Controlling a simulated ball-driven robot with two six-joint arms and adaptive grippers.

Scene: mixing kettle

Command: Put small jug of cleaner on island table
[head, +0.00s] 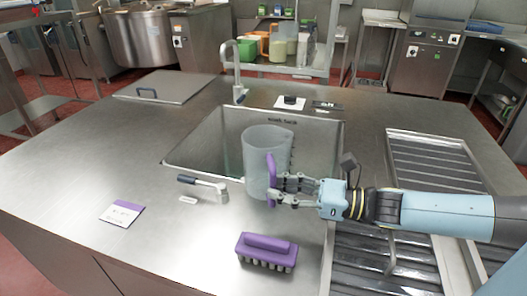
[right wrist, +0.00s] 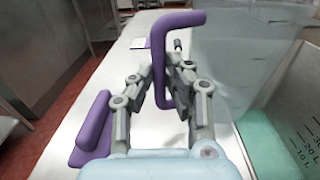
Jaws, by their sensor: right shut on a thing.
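The small jug (head: 262,148) is clear and translucent, with a purple handle (head: 271,172) on its right side. My right gripper (head: 280,190) is shut on that handle, and the jug is upright. The handle (right wrist: 158,62) stands between the fingers in the right wrist view, with the jug's pale body (right wrist: 235,50) to its right. The jug is at the sink's front edge and hides part of the sink; I cannot tell whether its base touches the steel island table (head: 90,165). My left gripper is out of view.
The sink (head: 215,140) with a tap (head: 238,70) lies behind the jug. A purple brush (head: 266,250), a lever handle (head: 203,186) and a label card (head: 122,212) are on the table. Ribbed drainboards (head: 440,165) lie right.

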